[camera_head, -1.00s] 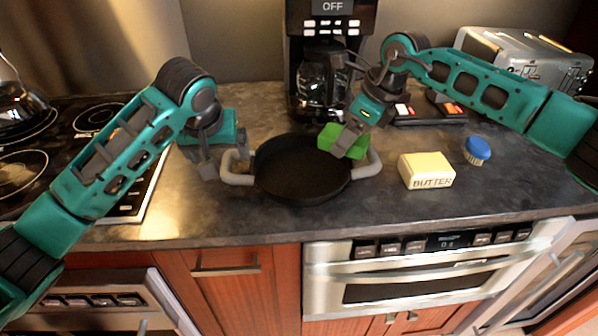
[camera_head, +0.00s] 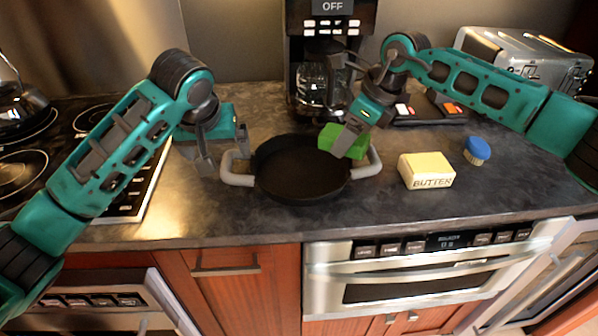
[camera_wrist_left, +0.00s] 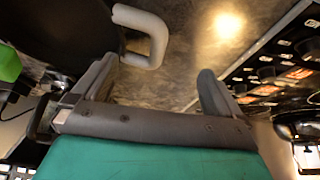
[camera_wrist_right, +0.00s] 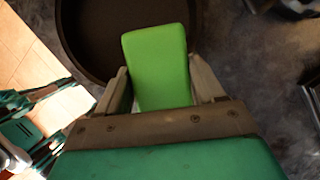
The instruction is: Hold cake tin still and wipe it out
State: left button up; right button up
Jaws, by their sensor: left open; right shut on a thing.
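The cake tin (camera_head: 300,172) is a round black pan with two grey loop handles on the dark counter. It also shows in the right wrist view (camera_wrist_right: 85,45). My left gripper (camera_head: 222,165) is open and empty, just left of the tin's left handle (camera_head: 237,170). In the left wrist view this handle (camera_wrist_left: 150,35) lies ahead of the fingers, apart from them. My right gripper (camera_head: 350,145) is shut on a green sponge (camera_wrist_right: 157,62) at the tin's right side. The sponge (camera_head: 333,140) overlaps the tin's right rim; whether it touches the tin is unclear.
A butter block (camera_head: 426,170) and a blue-topped brush (camera_head: 477,150) stand to the right. A coffee maker (camera_head: 330,70) is behind the tin, a toaster (camera_head: 530,60) at the back right. The stove (camera_head: 130,195) is on the left. The counter in front of the tin is clear.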

pick_arm(q)
jog(key=v, duration=1.2)
jog(key=shift+f, duration=0.1)
